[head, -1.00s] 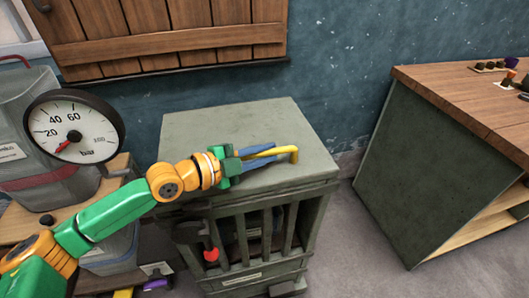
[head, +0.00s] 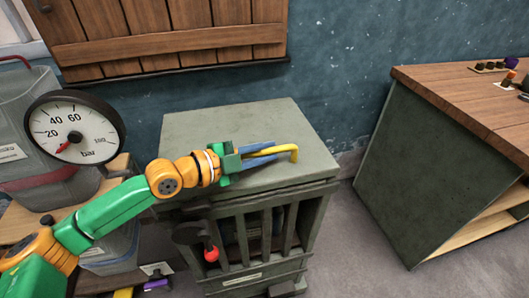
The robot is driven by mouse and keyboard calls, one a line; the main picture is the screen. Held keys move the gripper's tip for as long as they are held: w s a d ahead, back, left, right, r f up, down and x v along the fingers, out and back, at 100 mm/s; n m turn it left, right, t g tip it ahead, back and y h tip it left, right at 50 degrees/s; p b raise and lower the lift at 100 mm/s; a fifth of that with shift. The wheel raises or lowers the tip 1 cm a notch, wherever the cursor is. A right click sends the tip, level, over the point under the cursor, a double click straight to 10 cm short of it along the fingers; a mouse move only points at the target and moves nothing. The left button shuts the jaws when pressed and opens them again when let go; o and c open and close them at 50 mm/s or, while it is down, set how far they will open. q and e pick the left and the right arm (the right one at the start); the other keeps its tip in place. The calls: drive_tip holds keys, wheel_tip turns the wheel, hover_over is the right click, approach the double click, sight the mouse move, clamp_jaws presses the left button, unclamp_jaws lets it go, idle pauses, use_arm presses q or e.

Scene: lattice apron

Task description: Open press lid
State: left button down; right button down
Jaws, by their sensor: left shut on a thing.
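The press looks like a grey-green cabinet with a barred front (head: 232,236) and a flat lid (head: 235,122) on top. The lid looks down; I cannot tell if there is a small gap under its front edge. A yellow bent handle (head: 293,153) shows at the right part of the lid. My left gripper (head: 268,152) reaches over the lid from the left, its blue fingers shut on the handle. The handle's left part is partly hidden by the fingers. A red knob on a dark lever (head: 211,254) hangs at the front. My right gripper is not in view.
A pressure gauge (head: 75,125) and a grey container (head: 25,170) stand at the left. A wooden shutter (head: 165,30) is on the blue wall behind. A wood-topped counter (head: 460,100) stands at the right, with bare floor (head: 350,250) between it and the press.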

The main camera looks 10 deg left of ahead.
use_arm(q)
drive_tip(key=w+a+r+n+g+p, duration=0.1)
drive_tip(key=w+r+p, duration=0.3)
drive_tip(key=r, duration=0.4)
drive_tip(key=w+a+r+n+p, duration=0.1)
drive_tip(key=w+r+p, duration=0.3)
drive_tip(key=r, duration=0.4)
drive_tip(key=shift+w+a+r+n+g, duration=0.2)
drive_tip(key=shift+a+n+g, duration=0.2)
drive_tip(key=shift+a, duration=0.3)
